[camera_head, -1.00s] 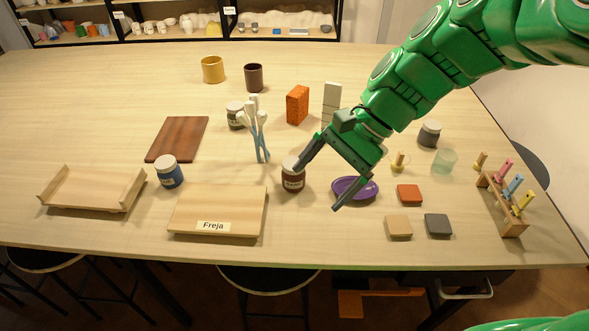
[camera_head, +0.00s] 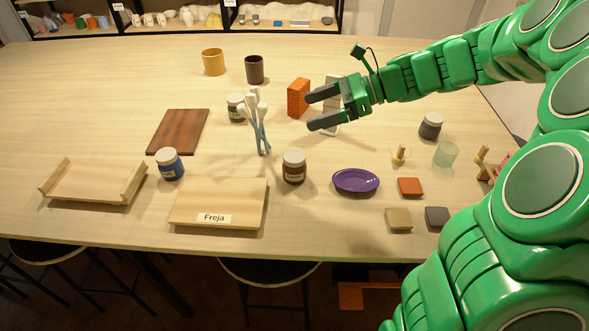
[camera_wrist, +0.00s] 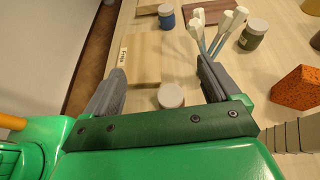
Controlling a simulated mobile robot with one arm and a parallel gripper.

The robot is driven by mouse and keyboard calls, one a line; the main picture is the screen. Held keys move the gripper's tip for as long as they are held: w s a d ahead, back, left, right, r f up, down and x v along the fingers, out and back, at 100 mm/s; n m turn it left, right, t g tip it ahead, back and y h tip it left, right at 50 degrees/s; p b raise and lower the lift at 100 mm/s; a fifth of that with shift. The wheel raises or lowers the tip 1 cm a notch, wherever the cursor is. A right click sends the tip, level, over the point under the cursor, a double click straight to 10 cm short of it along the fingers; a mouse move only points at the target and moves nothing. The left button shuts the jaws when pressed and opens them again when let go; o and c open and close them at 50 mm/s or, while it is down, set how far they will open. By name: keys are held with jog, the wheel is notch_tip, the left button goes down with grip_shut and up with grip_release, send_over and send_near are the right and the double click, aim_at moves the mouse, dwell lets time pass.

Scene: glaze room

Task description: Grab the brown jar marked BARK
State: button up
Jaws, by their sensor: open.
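A brown jar with a pale lid (camera_head: 294,167) stands upright on the table, right of the board labelled Freja; its label is too small to read surely. In the wrist view its lid (camera_wrist: 171,95) shows between my fingers, beyond the gripper's body. My gripper (camera_head: 309,110) is open and empty. In the head view it appears above and to the right of the jar, near the orange brick, with its fingers pointing left. In the wrist view the open fingers (camera_wrist: 160,88) spread either side of the jar, and they do not hold it.
White-tipped tools (camera_head: 258,120) stand just behind and left of the jar. A purple dish (camera_head: 356,181) lies to its right, and the Freja board (camera_head: 240,203) to its left. An orange brick (camera_head: 297,97) and a jar with a green label (camera_head: 236,108) are further back.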

send_near(288, 160)
jog(key=shift+w+a+f, duration=0.4)
jog(key=shift+a+f, duration=0.15)
jog(key=shift+w+a+f, duration=0.45)
jog(key=shift+a+f, duration=0.1)
jog(key=shift+a, duration=0.05)
jog(key=shift+x, duration=3.95)
jog(key=shift+s+d+f, duration=0.1)
jog(key=shift+f, duration=0.05)
jog(key=c, duration=1.4)
